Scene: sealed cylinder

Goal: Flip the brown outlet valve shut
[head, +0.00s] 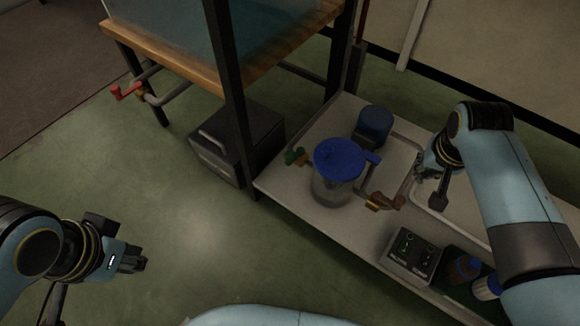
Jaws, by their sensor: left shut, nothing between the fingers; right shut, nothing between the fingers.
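The brown outlet valve (378,201) sits on the pipe just right of the clear cylinder (331,190), which has a blue lid (340,159). A green valve (295,157) is on the cylinder's left side. My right gripper (428,172) is shut and empty, up and to the right of the brown valve and apart from it, over the bench. Its fingers are small and dark in this view. My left gripper (136,260) is shut and empty over the floor at the lower left, far from the bench.
A blue pump-like unit (374,124) stands behind the cylinder. A switch box (411,256) and blue-capped bottles (466,268) are at the bench front. A tank stand with a red valve (124,92) and a dark box (236,142) are at left.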

